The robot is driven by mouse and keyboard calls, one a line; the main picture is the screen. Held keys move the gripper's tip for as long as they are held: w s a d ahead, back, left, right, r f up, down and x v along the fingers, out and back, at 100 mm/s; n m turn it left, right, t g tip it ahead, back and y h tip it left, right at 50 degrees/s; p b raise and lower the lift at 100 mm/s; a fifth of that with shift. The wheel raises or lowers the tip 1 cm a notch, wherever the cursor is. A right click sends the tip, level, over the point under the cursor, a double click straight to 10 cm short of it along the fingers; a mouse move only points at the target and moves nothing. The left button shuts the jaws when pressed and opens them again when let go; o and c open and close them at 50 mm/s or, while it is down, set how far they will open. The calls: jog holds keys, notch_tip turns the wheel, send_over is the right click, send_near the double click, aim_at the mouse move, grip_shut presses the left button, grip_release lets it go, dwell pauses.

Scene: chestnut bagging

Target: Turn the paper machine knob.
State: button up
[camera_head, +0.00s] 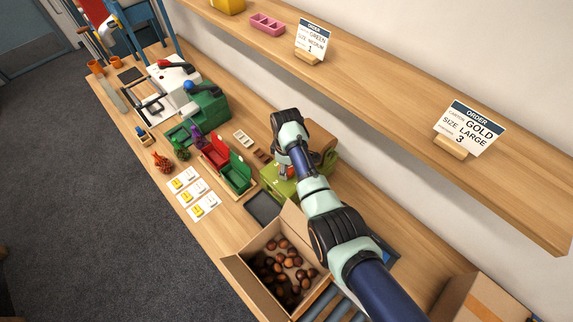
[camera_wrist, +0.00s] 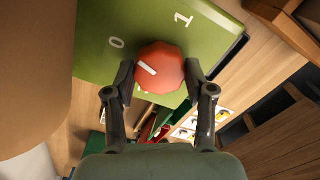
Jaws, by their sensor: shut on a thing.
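The paper machine is the olive-green box (camera_head: 283,188) in the middle of the bench, partly hidden behind my arm; its green face (camera_wrist: 100,60) fills the top of the wrist view. Its knob (camera_wrist: 160,70) is red and many-sided, with a short slanting white mark left of its centre. The white labels 0 and 1 stand on the face beyond it, 0 to the upper left and 1 to the upper right. My gripper (camera_wrist: 159,78) is shut on the knob, one finger at each side. In the head view my gripper (camera_head: 287,172) is over the machine.
An open carton of chestnuts (camera_head: 245,280) stands in front of the machine. Red and green trays (camera_head: 228,165) and a dark green machine (camera_head: 207,107) are to its left. A shelf (camera_head: 390,100) with order cards runs above the bench.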

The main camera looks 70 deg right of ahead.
jog(key=m+p, duration=0.1)
jog(key=m, duration=0.2)
jog(key=shift+r+m, duration=0.15)
jog(key=shift+m, duration=0.25)
jog(key=m+p, duration=0.1)
jog(key=m, duration=0.2)
jog(key=shift+m, duration=0.3)
jog(key=m, duration=0.3)
jog(key=shift+p, duration=0.4)
jog(key=shift+m, duration=1.9)
jog(key=o, duration=1.2)
